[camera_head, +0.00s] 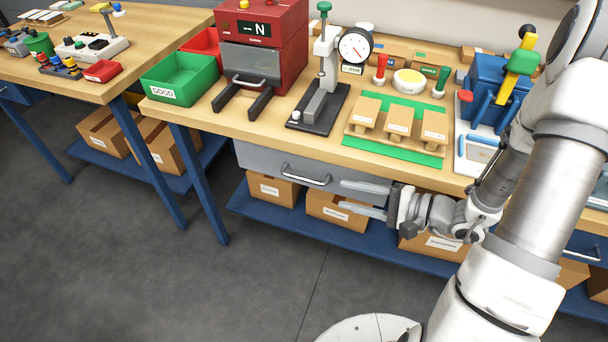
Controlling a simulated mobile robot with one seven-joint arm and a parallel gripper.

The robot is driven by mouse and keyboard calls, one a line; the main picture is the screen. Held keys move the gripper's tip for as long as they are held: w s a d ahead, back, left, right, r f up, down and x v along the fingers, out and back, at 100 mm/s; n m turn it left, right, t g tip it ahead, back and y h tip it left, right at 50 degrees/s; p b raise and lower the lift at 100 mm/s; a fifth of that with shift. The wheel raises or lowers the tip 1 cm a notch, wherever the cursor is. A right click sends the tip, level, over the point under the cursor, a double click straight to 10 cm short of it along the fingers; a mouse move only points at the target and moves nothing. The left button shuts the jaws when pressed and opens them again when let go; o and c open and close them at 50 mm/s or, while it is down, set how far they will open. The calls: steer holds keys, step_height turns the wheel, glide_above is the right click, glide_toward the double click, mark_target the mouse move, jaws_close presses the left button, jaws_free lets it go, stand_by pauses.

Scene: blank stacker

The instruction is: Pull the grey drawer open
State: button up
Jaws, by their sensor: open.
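The grey drawer (258,160) is under the wooden table top and looks closed, its front level below the table edge. Its silver bar handle (306,176) is near the middle of the front. My gripper (363,198) is in front of the drawer's right part, to the right of the handle. Its two pale fingers point left and are spread apart, with nothing between them. The fingers appear apart from the handle. My gripper and arm hide part of the drawer's right end.
The table (225,124) carries a green bin (180,80), a red machine (262,50), a dial gauge stand (326,75) and a green mat (366,145) with wooden blocks. A blue shelf (258,205) below holds cardboard boxes. The grey floor (200,285) in front is clear.

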mark_target(309, 181)
step_height(309, 181, down, 6)
steer(key=w+d+r+m+t+h+b, duration=0.1)
steer(key=w+d+m+t, duration=0.1)
steer(key=d+m+t, duration=0.1)
steer(key=x, duration=0.5)
steer(key=b+x, duration=0.1)
steer(key=x, duration=0.5)
steer(key=f+x, duration=0.1)
steer(key=x, duration=0.5)
steer(key=shift+s+a+b, duration=0.1)
steer(key=shift+a+b, duration=0.05)
steer(key=shift+b, duration=0.2)
jaws_close()
